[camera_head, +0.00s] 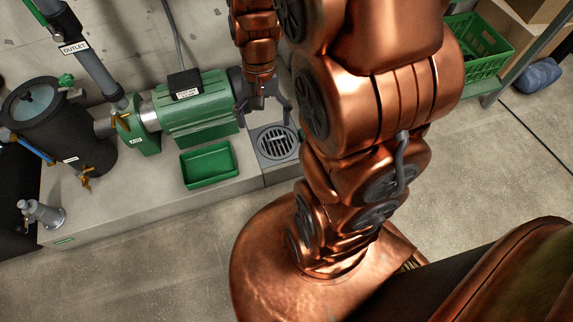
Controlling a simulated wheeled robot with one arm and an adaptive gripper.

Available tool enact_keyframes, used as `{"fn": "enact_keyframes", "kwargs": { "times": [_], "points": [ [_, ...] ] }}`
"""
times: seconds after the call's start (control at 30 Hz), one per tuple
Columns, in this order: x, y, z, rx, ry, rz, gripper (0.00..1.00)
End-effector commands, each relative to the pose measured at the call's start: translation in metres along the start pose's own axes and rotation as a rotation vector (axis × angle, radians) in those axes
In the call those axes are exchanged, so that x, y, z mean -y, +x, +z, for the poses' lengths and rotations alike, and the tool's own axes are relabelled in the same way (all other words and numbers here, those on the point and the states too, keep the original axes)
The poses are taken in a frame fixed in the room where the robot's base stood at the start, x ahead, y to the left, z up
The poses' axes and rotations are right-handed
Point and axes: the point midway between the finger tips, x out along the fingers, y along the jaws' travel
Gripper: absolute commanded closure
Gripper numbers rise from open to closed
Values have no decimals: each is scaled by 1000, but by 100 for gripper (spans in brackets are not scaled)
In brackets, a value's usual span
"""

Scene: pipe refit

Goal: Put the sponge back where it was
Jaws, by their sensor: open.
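I cannot make out a sponge in this view; my arm covers much of the middle. My gripper (263,112) hangs at the upper middle, its dark fingers spread apart, and nothing shows between them. It is just right of the green pump motor (195,108) and appears over or behind the round drain grate (277,143). A green tray (208,165) in front of the motor looks empty.
A dark strainer vessel (60,130) with yellow valves and a grey outlet pipe (92,65) stand left. A grey metal fitting (42,214) sits at the plinth's left end. A green crate (474,48) and a blue bundle (538,75) are at right. The front floor is clear.

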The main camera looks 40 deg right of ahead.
Motion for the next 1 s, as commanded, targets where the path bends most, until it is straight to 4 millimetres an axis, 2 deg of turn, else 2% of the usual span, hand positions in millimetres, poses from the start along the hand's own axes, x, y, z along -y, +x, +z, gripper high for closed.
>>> {"fn": "enact_keyframes", "kwargs": {
  "times": [0.03, 0.3, 0.5, 0.7, 1.0],
  "points": [
    [2, -5, 16, -2, -52, 10, 9],
    [-9, -17, 99, 27, -333, 81, 9],
    [-28, -18, 147, 52, -510, 136, 9],
    [-40, -18, 169, 67, -598, 165, 9],
    [-42, -18, 172, 69, -610, 169, 9]
  ]
}}
